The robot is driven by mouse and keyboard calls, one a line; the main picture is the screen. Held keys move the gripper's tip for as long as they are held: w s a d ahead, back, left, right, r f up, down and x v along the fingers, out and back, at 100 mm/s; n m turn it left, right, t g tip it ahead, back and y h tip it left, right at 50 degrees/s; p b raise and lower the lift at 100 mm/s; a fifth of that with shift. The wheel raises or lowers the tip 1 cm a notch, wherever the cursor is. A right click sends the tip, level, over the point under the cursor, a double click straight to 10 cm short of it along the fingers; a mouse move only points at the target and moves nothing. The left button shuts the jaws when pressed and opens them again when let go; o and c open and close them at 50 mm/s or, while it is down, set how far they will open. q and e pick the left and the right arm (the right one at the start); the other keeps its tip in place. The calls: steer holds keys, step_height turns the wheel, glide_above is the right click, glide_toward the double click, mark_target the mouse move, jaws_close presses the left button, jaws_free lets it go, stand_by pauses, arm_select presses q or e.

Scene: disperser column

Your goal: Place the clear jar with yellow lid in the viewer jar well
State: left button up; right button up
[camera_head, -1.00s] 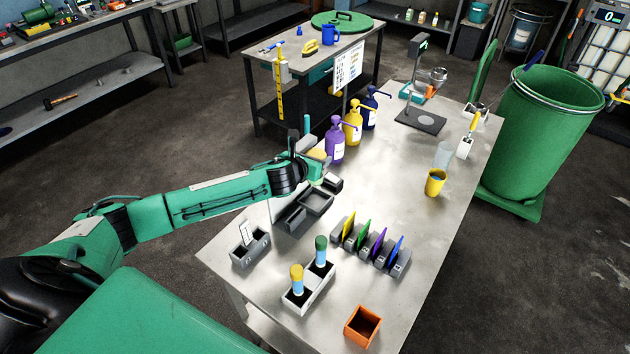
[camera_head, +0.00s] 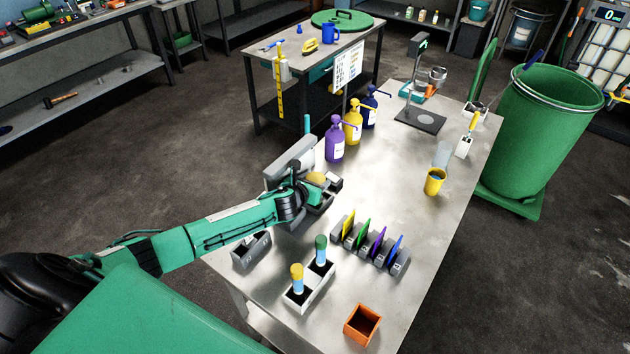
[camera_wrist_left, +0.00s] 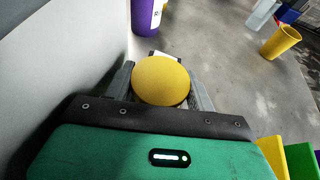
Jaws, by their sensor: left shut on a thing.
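My left gripper (camera_head: 310,186) is shut on the clear jar, whose round yellow lid (camera_head: 316,178) shows between the fingers. In the left wrist view the lid (camera_wrist_left: 160,80) sits between the two fingers of my left gripper (camera_wrist_left: 160,88) and hides the jar body below it. A grey upright panel (camera_head: 289,160), apparently part of the viewer, stands just behind the gripper. Dark grey wells (camera_head: 322,205) lie at its foot, partly hidden by my arm. I cannot tell whether the jar touches a well. My right gripper is out of view.
Purple (camera_head: 335,139), yellow (camera_head: 352,121) and blue (camera_head: 370,108) pump bottles stand behind the gripper.

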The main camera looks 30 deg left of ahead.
arm_select(q)
steer(key=o, duration=0.9)
steer(key=shift+f, duration=0.15)
steer(key=shift+c, duration=0.2)
steer(key=shift+o, duration=0.5)
steer(key=shift+r, duration=0.25)
steer(key=b+v, duration=0.2)
steer(key=v, duration=1)
